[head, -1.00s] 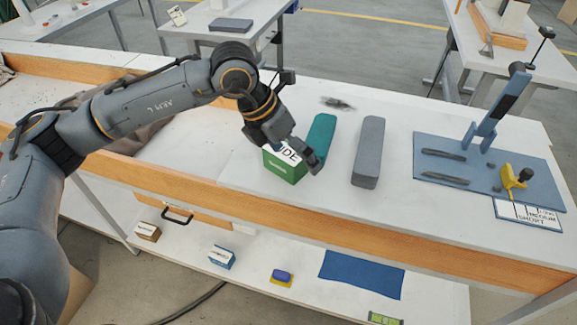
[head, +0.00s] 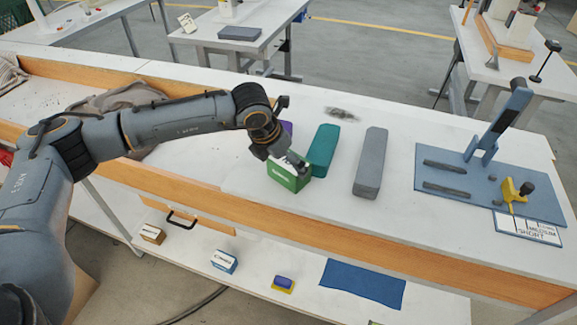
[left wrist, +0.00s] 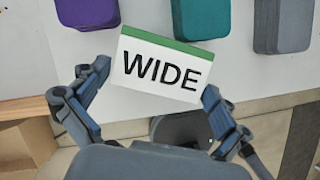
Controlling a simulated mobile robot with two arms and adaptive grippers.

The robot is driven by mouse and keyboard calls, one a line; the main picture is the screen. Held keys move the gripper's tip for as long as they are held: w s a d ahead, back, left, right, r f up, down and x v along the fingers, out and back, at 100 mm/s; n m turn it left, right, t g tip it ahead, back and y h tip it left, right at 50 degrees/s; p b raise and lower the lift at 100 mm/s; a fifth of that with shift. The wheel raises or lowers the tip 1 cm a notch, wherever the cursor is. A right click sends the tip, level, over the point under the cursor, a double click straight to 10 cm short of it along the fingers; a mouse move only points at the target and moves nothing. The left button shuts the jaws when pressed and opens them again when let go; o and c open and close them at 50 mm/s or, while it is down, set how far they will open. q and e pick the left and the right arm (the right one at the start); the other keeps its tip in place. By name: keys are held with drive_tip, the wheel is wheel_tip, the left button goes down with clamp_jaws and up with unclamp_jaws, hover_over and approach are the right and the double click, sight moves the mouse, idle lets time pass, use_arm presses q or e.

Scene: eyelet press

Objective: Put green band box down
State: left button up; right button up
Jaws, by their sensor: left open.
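The green band box (head: 287,178) sits on the white bench top near its front edge. It is a small box with a green side and a white top. In the left wrist view the box (left wrist: 165,66) shows a green strip and the word WIDE. My left gripper (head: 292,164) is over the box in the head view. In the left wrist view its open fingers (left wrist: 157,80) stand on either side of the box, with gaps visible. My right gripper is not in view.
Purple (left wrist: 76,14), teal (head: 323,150) and grey (head: 370,163) blocks lie close behind and to the right of the box. A blue board (head: 540,195) with an upright press (head: 500,120) is farther right. Small boxes and a blue mat (head: 362,284) lie on the lower shelf.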

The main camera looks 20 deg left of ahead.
use_arm(q)
drive_tip(key=x, duration=0.3)
drive_tip(key=shift+w+d+f, duration=0.1)
drive_tip(key=shift+w+f, duration=0.1)
drive_tip(key=shift+w, duration=0.05)
drive_tip(key=c, duration=1)
drive_tip(key=shift+r, duration=0.1)
drive_tip(key=shift+c, duration=0.2)
